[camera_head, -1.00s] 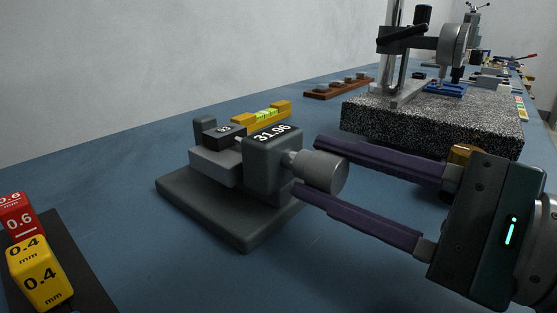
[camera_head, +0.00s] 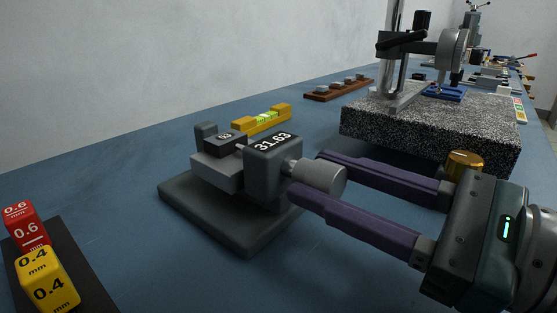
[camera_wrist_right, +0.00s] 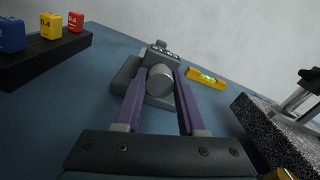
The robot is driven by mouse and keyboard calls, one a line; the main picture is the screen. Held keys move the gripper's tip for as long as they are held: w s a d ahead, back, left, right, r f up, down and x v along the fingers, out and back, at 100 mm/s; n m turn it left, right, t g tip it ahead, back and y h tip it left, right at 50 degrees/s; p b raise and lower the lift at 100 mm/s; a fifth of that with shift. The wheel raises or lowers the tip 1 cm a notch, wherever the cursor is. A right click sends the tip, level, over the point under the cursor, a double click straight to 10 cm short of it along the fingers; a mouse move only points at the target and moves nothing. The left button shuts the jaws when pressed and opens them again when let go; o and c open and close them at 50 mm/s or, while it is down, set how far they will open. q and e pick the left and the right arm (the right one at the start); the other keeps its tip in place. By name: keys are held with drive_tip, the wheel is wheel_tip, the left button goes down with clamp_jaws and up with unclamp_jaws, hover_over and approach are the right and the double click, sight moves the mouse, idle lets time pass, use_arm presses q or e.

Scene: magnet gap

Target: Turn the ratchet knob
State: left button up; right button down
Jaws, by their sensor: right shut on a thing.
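The ratchet knob (camera_head: 320,177) is a grey cylinder on the right side of a dark grey gauge (camera_head: 266,184) whose display reads 31.63. My left gripper is not in view.
A yellow spirit level (camera_head: 262,119) lies behind the gauge. A speckled granite block (camera_head: 432,128) with a dial stand is at the back right. Red (camera_head: 26,227) and yellow (camera_head: 46,280) blocks stand on a dark strip at the front left. A brass cylinder (camera_head: 464,164) is behind my gripper.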

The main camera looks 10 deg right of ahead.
drive_tip(key=m+p, duration=0.1)
drive_tip(key=m, duration=0.5)
drive_tip(key=shift+r+m+p, duration=0.1)
drive_tip(key=shift+m+p, duration=0.2)
drive_tip(key=shift+p, duration=0.1)
drive_tip(key=m+p, duration=0.2)
drive_tip(key=m, duration=0.3)
drive_tip(key=m+p, duration=0.3)
drive_tip(key=m, duration=0.3)
drive_tip(key=shift+r+m, duration=0.1)
drive_tip(key=shift+m, duration=0.3)
drive_tip(key=m+p, duration=0.1)
drive_tip(key=m, duration=0.2)
drive_tip(key=shift+p, duration=0.4)
drive_tip(key=shift+m+p, duration=0.5)
drive_tip(key=shift+m, duration=0.9)
drive_tip(key=shift+c, duration=2.4)
unclamp_jaws()
drive_tip(key=shift+f, duration=0.2)
